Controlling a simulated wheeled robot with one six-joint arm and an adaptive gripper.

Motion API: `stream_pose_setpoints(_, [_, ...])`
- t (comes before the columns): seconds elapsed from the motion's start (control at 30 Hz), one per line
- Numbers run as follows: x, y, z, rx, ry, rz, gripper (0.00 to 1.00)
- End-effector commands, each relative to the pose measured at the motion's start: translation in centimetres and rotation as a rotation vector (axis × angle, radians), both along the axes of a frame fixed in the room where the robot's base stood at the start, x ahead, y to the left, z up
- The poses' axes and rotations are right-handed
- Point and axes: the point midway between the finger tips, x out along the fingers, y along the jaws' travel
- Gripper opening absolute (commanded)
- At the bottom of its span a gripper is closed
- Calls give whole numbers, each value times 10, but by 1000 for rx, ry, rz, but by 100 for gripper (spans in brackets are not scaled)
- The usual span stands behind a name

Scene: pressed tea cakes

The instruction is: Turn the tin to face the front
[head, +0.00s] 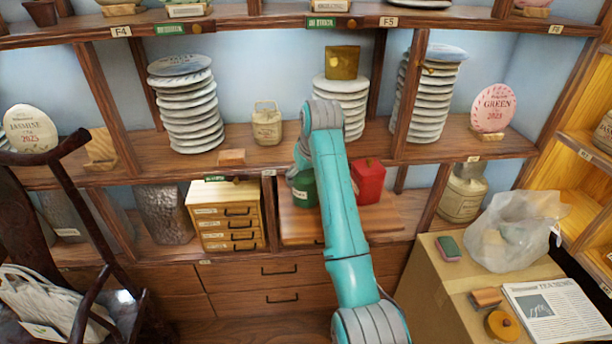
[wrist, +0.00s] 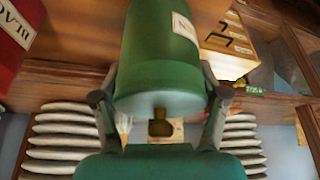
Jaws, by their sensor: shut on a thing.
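The green tin (head: 303,190) stands in the lower middle compartment, partly hidden behind my arm in the head view. It fills the middle of the wrist view (wrist: 158,55), where the scene looks upside down. A white label (wrist: 185,27) sits off to the right side of the tin there, partly cut by its curve. My gripper (wrist: 162,95) is shut on the green tin, one finger on each side. In the head view my gripper is hidden behind my own teal arm. I cannot tell whether the tin touches the board.
A red tin (head: 368,182) stands close to the right of the green tin on a wooden board (head: 385,218). A small drawer cabinet (head: 225,213) stands to the left. Stacks of tea cakes (head: 187,105) fill the shelf above. A cardboard box (head: 435,275) stands at the right.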

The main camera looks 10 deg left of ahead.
Motion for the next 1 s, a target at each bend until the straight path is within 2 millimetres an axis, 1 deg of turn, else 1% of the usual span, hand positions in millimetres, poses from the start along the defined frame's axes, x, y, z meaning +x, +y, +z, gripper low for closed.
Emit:
stream_pose_setpoints(0.4, [-1,1,1,1,0,506,36])
stream_pose_setpoints(0.6, [-3,2,1,1,0,680,36])
stream_pose_setpoints(0.73, [-3,3,-5,1,0,673,36])
stream_pose_setpoints(1.0, [-3,3,-6,0,-1,669,36])
